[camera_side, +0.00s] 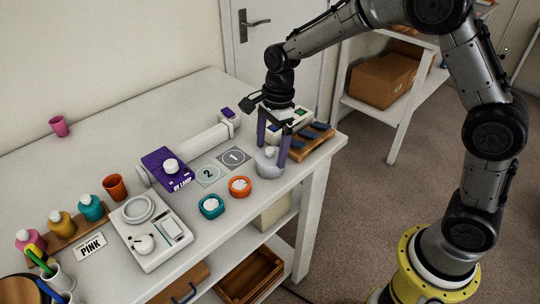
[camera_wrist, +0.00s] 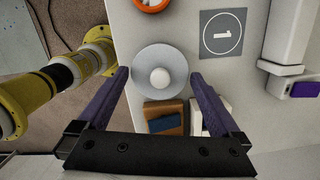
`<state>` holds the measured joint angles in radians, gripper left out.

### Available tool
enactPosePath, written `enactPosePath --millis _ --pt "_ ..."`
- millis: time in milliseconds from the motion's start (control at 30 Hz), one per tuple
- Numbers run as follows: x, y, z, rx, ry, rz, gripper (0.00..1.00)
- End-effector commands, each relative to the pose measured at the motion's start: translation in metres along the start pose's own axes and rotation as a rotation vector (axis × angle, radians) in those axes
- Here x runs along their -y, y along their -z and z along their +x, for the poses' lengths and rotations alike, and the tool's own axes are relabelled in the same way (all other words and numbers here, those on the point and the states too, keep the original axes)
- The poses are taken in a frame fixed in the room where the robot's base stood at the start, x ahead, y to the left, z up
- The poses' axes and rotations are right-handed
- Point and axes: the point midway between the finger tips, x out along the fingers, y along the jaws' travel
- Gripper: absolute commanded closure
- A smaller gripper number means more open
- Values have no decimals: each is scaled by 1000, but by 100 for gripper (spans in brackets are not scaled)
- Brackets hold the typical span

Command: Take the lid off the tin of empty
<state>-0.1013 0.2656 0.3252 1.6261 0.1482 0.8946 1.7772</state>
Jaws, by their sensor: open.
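A round grey tin (camera_side: 267,166) with a lid and a pale round knob stands near the table's front edge, in front of the wooden rack. In the wrist view, the lid (camera_wrist: 142,73) is a grey disc with its knob (camera_wrist: 160,77) in the middle. No lettering on it can be read. My gripper (camera_side: 272,156) is open and points down over the tin. In the wrist view, its purple fingers (camera_wrist: 159,74) lie left and right of the knob, with clear gaps. The height of the fingertips over the lid is hard to tell.
A wooden rack (camera_side: 318,145) with dark blue pieces stands close behind the tin. Orange (camera_side: 240,186) and teal (camera_side: 211,206) moulds sit to its left, near pads marked 1 (camera_side: 234,157) and 2 (camera_side: 207,174). A purple UV lamp (camera_side: 167,170) and white scale (camera_side: 150,232) are farther left.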

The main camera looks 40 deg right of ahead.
Motion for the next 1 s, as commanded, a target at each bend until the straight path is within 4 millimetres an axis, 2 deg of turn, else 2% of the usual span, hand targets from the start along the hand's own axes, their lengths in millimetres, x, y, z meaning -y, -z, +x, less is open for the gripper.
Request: enactPosePath --millis 267,500,600,867,1000 --pt "0 0 3 0 0 0 2" --pt "0 0 2 0 0 0 45" --pt "0 0 2 0 0 0 60" --pt "0 0 1 0 1 0 60" --pt "1 -2 -6 1 3 0 60"
